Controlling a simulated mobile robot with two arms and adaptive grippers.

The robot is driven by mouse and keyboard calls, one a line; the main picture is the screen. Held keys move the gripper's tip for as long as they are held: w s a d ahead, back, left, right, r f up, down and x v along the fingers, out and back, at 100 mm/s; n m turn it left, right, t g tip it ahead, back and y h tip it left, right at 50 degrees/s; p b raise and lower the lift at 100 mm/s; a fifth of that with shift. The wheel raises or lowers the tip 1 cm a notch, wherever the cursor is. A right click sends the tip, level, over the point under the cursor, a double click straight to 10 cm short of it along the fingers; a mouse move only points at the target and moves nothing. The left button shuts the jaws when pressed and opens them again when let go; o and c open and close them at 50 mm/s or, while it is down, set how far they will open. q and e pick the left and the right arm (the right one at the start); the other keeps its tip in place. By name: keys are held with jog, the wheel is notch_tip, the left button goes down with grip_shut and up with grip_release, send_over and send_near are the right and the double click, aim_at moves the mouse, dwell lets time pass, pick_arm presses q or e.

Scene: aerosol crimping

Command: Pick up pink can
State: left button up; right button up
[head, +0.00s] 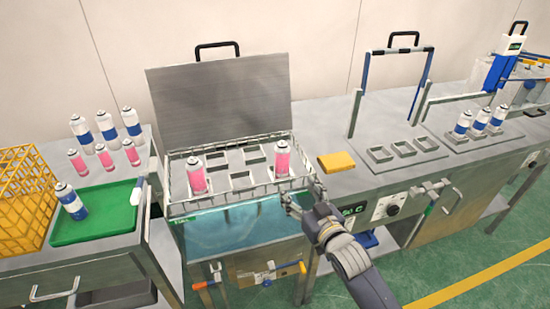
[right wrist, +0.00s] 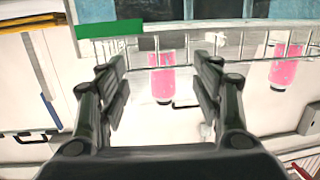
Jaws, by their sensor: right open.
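Two pink cans stand upright in a wire-sided rack (head: 172,190) over the water bath, one can (head: 197,176) at the left and one (head: 282,162) at the right. My right gripper (head: 291,204) is open and empty at the bath's right front edge, in front of and below the right can. In the right wrist view, a pink can (right wrist: 162,78) shows between the open fingers (right wrist: 163,82), beyond their tips and apart from them. The other pink can (right wrist: 284,68) is at the right there. Smaller-looking pink cans (head: 104,155) stand on the left table. My left gripper is not in view.
The raised metal lid (head: 222,100) stands behind the rack. A yellow block (head: 336,161) lies right of the bath. A green tray (head: 98,222) with a blue-and-white can (head: 70,201) is at the left, beside a yellow crate (head: 27,195). Blue-and-white cans (head: 480,120) stand at the far right.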

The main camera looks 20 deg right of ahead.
jog(key=t, duration=0.1)
send_near(286, 154)
jog(key=w, duration=0.2)
jog(key=shift+y, duration=0.3)
jog(key=w, duration=0.2)
jog(key=w+a+p, duration=0.1)
jog(key=w, duration=0.1)
jog(key=shift+f, duration=0.15)
jog(key=shift+w+a, duration=0.15)
jog(key=shift+w, duration=0.25)
jog(key=shift+w+p, duration=0.45)
jog(key=shift+w, duration=0.1)
jog(key=w, duration=0.3)
jog(key=shift+p, duration=0.4)
jog(key=shift+w+a, duration=0.15)
jog(key=shift+w, duration=0.4)
grip_shut()
